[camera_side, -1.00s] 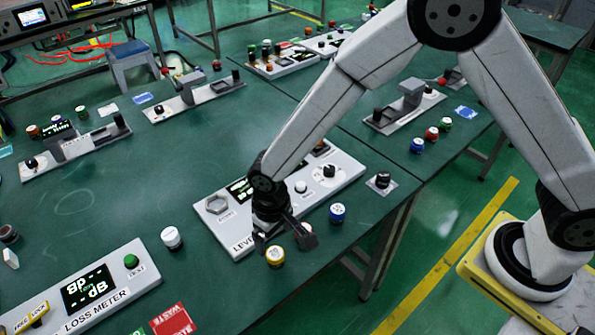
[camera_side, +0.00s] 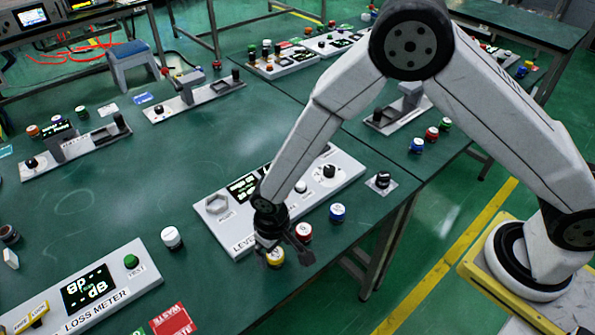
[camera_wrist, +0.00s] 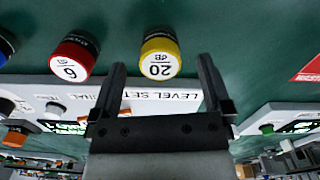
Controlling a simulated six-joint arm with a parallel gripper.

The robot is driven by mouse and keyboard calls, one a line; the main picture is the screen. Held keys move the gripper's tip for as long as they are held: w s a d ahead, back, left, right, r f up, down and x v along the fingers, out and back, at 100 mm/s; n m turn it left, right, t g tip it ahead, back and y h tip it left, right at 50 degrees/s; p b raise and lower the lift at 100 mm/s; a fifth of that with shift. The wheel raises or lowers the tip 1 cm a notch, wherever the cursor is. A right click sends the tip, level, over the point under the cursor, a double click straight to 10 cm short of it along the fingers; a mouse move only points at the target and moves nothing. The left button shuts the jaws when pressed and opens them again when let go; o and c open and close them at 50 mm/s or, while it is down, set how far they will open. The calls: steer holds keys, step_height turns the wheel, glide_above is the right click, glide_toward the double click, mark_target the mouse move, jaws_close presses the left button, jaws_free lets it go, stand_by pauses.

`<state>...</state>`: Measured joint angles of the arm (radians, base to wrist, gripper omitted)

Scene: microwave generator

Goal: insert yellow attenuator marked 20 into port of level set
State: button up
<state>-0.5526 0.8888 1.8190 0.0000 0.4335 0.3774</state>
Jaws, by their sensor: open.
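The yellow attenuator (camera_wrist: 160,53) has a white top marked 20 dB and stands on the green table at the front edge of the level set. In the side view the yellow attenuator (camera_side: 275,257) is partly hidden by my gripper (camera_side: 283,249). In the wrist view my gripper (camera_wrist: 160,85) is open, with its fingers apart below the attenuator in the picture and nothing between them. The level set (camera_side: 335,185) is a grey panel with a lit display and knobs. Its hexagonal port (camera_side: 217,204) is at the left end and looks empty.
A red attenuator marked 6 (camera_wrist: 75,54) stands close beside the yellow one. A blue attenuator (camera_side: 337,212) and a white one (camera_side: 172,238) stand on either side. The loss meter (camera_side: 90,290) is at front left.

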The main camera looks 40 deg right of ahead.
steer(key=shift+f, duration=1.05)
jaws_close()
